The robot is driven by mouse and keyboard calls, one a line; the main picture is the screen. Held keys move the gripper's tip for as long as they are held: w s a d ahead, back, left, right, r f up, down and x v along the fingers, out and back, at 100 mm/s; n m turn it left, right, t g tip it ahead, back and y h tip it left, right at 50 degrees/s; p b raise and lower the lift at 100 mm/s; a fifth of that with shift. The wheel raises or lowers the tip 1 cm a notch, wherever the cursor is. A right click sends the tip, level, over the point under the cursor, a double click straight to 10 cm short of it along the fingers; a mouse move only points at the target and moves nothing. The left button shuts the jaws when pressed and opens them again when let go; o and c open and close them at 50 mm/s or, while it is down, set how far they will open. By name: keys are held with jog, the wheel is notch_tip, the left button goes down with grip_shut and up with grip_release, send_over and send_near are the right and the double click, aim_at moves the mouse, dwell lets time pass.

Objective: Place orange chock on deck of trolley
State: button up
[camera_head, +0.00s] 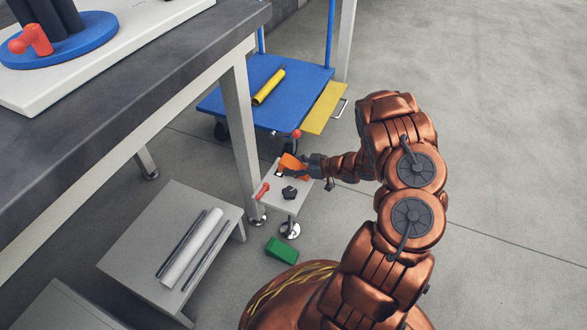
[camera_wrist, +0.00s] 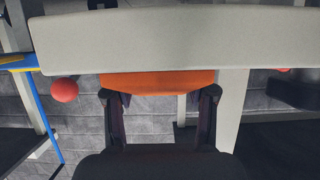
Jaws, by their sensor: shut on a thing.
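The orange chock (camera_head: 290,162) is at the tip of my gripper (camera_head: 306,165), over or on the small grey stand (camera_head: 270,204) beside the workbench leg. In the wrist view the orange chock (camera_wrist: 158,82) spans between my two fingertips (camera_wrist: 158,95), and my gripper is shut on it. A pale grey slab edge crosses just beyond it and hides part of it. I cannot tell whether the chock touches the stand. The trolley's blue deck (camera_head: 240,93) lies behind, with a yellow and black cylinder (camera_head: 269,86) on it.
A yellow flap (camera_head: 325,107) extends from the trolley's right side. The small stand carries a red handle (camera_head: 262,190) and a black knob (camera_head: 290,192). A red ball (camera_head: 296,134) is near the deck's front. A green chock (camera_head: 282,250) lies on the floor. Floor at right is clear.

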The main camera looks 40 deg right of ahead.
jog(key=shift+f, duration=0.15)
jog(key=o, duration=1.3)
jog(key=shift+d, duration=0.1)
